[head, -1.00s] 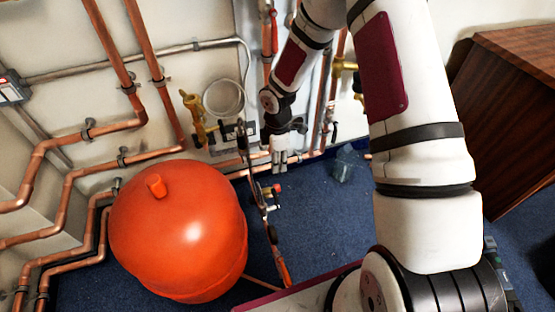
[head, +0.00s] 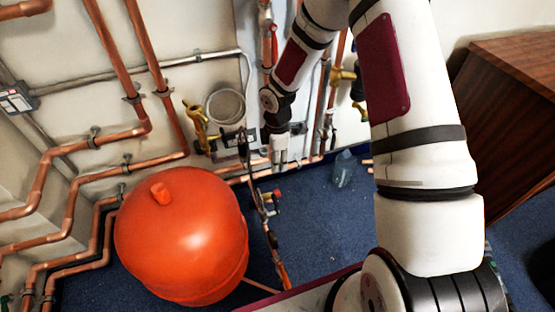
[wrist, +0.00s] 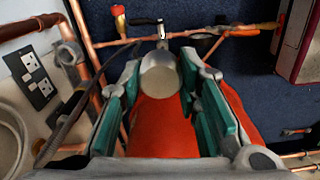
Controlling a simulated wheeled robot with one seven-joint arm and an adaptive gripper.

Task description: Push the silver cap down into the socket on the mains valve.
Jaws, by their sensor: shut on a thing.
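My gripper (head: 280,158) points down near the wall pipes in the head view. In the wrist view my gripper (wrist: 160,85) has its teal-padded fingers closed around a round silver cap (wrist: 160,72), which sits between the fingertips. The cap cannot be made out in the head view. Below the gripper in the head view is a small valve with a red knob (head: 277,194) on a copper pipe. A grey valve fitting with a dark handle (wrist: 161,36) lies just beyond the cap in the wrist view. I cannot tell which fitting is the mains valve; its socket is not clearly visible.
A large orange-red vessel (head: 182,238) stands left of the gripper and also fills the space behind the fingers in the wrist view (wrist: 160,128). Copper pipes (head: 140,130) line the wall. A wall socket (wrist: 33,75) is at left. Blue carpet (head: 325,220) is open at right.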

